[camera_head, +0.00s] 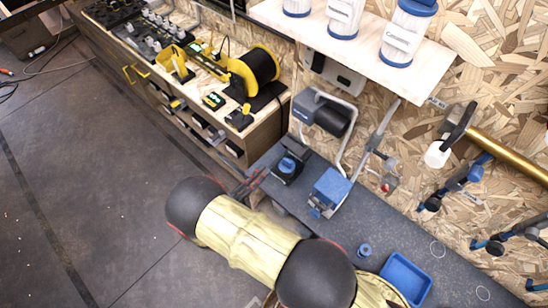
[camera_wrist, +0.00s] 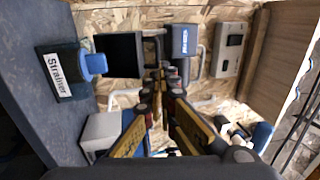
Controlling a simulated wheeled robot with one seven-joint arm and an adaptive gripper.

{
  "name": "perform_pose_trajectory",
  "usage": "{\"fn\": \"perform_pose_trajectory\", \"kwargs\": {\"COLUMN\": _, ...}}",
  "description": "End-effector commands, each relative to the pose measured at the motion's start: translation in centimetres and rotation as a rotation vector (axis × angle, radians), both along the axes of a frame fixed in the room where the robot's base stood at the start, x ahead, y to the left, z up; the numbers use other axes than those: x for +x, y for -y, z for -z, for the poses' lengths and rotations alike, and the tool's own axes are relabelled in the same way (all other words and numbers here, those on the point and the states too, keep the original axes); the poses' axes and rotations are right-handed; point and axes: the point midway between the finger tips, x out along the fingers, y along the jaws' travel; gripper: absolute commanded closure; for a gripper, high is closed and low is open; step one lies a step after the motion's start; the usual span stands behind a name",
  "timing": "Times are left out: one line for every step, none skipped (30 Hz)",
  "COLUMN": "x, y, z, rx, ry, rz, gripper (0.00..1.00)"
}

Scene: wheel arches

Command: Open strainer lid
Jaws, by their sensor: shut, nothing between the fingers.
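The strainer is a dark box with a blue rounded part on top, at the back left of the dark bench in the head view (camera_head: 288,168). In the wrist view it stands at the left with a white "Strainer" label (camera_wrist: 58,76) and its blue part (camera_wrist: 95,64) facing right. A dark flat panel (camera_wrist: 120,55) shows beside it; I cannot tell whether this is its lid. My gripper (camera_wrist: 163,78) is shut and empty, apart from the strainer. In the head view my gripper (camera_head: 247,186) is at the bench's left edge, left of and nearer than the strainer.
A blue and grey box (camera_head: 331,188) stands right of the strainer, with grey pipes and a pump (camera_head: 322,112) behind. A blue tray (camera_head: 405,278) lies at the front right. A shelf (camera_head: 365,45) overhangs the back. A wooden cabinet with a yellow reel (camera_head: 255,68) stands left.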

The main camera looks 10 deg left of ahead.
Motion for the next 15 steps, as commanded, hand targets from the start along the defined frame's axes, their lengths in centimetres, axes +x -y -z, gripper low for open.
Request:
{"fn": "perform_pose_trajectory", "kwargs": {"x": 0.6, "y": 0.4, "z": -0.1, "rx": 0.001, "ry": 0.001, "rz": 0.003, "gripper": 1.00}}
{"fn": "perform_pose_trajectory", "kwargs": {"x": 0.9, "y": 0.7, "z": -0.1, "rx": 0.002, "ry": 0.000, "rz": 0.004, "gripper": 1.00}}
{"fn": "perform_pose_trajectory", "kwargs": {"x": 1.5, "y": 1.0, "z": -0.2, "rx": 0.001, "ry": 0.000, "rz": 0.005, "gripper": 1.00}}
{"fn": "perform_pose_trajectory", "kwargs": {"x": 1.9, "y": 1.3, "z": -0.3, "rx": 0.002, "ry": 0.000, "rz": 0.005, "gripper": 1.00}}
{"fn": "perform_pose_trajectory", "kwargs": {"x": 2.4, "y": 1.6, "z": -0.4, "rx": 0.003, "ry": 0.001, "rz": 0.005, "gripper": 1.00}}
{"fn": "perform_pose_trajectory", "kwargs": {"x": 3.1, "y": 2.0, "z": -0.6, "rx": 0.005, "ry": 0.000, "rz": 0.005, "gripper": 1.00}}
{"fn": "perform_pose_trajectory", "kwargs": {"x": 3.6, "y": 2.3, "z": -0.7, "rx": 0.004, "ry": 0.000, "rz": 0.005, "gripper": 1.00}}
{"fn": "perform_pose_trajectory", "kwargs": {"x": 4.1, "y": 2.6, "z": -0.8, "rx": 0.004, "ry": 0.000, "rz": 0.006, "gripper": 1.00}}
{"fn": "perform_pose_trajectory", "kwargs": {"x": 4.8, "y": 3.0, "z": -1.0, "rx": 0.005, "ry": 0.000, "rz": 0.005, "gripper": 1.00}}
{"fn": "perform_pose_trajectory", "kwargs": {"x": 5.3, "y": 3.3, "z": -1.1, "rx": 0.005, "ry": 0.000, "rz": 0.006, "gripper": 1.00}}
{"fn": "perform_pose_trajectory", "kwargs": {"x": 5.8, "y": 3.6, "z": -1.2, "rx": 0.006, "ry": 0.000, "rz": 0.005, "gripper": 1.00}}
{"fn": "perform_pose_trajectory", "kwargs": {"x": 6.5, "y": 4.0, "z": -1.4, "rx": 0.006, "ry": 0.000, "rz": 0.006, "gripper": 1.00}}
{"fn": "perform_pose_trajectory", "kwargs": {"x": 7.0, "y": 4.2, "z": -1.5, "rx": 0.006, "ry": 0.000, "rz": 0.006, "gripper": 1.00}}
{"fn": "perform_pose_trajectory", "kwargs": {"x": 7.4, "y": 4.5, "z": -1.6, "rx": 0.006, "ry": 0.000, "rz": 0.005, "gripper": 1.00}}
{"fn": "perform_pose_trajectory", "kwargs": {"x": 8.0, "y": 4.9, "z": -1.8, "rx": 0.005, "ry": 0.001, "rz": 0.006, "gripper": 1.00}}
